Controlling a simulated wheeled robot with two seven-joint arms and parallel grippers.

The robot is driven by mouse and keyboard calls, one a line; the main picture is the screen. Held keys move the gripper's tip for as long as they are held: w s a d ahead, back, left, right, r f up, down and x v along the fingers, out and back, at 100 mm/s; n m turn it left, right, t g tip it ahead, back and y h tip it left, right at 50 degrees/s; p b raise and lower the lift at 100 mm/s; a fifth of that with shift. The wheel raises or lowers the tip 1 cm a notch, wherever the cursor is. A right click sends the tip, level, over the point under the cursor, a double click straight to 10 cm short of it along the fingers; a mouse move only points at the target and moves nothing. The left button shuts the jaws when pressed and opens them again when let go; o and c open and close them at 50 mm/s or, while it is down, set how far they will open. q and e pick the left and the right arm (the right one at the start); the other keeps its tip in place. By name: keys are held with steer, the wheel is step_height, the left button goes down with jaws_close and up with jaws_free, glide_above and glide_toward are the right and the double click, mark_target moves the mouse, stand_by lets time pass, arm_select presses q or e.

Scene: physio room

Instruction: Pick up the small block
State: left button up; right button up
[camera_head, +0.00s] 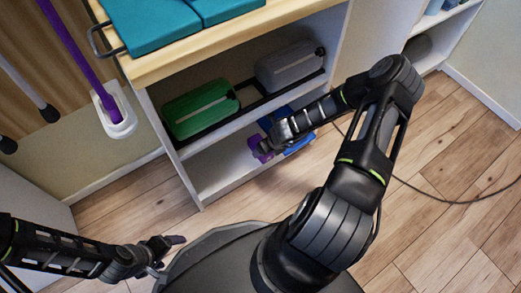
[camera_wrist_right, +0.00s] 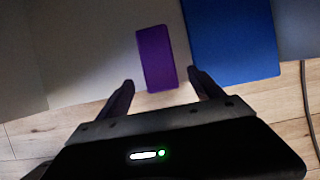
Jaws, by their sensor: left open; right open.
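The small block is purple. In the right wrist view the purple block (camera_wrist_right: 157,59) lies on the low white shelf, ahead of and between the two fingers of my right gripper (camera_wrist_right: 162,88). The fingers are apart and nothing is held between them. In the head view the purple block (camera_head: 259,148) shows at the cabinet's bottom shelf, partly hidden by my right gripper (camera_head: 270,146). My left gripper (camera_head: 176,241) is at the lower left, over the floor, well away from the block. It is open and empty.
A blue item (camera_wrist_right: 232,42) lies just right of the block. The white bottom shelf (camera_head: 222,172) is clear on its left. Above it, a shelf holds a green case (camera_head: 200,108) and a grey case (camera_head: 290,66). A cable (camera_head: 450,200) runs across the wooden floor.

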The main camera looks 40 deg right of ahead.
mark_target(252, 141)
steer(key=shift+w, duration=0.75)
steer(key=shift+w, duration=0.1)
steer(key=shift+w, duration=0.35)
steer(key=b+x, duration=0.2)
steer(key=x, duration=0.2)
steer(key=shift+s+f, duration=0.1)
steer(key=shift+w+f+b, duration=0.25)
steer(key=shift+f+b, duration=0.05)
steer(key=shift+f, duration=0.05)
steer(key=shift+f, duration=0.25)
steer(key=shift+d, duration=0.1)
steer(key=c, duration=1.5)
steer(key=shift+o, duration=0.2)
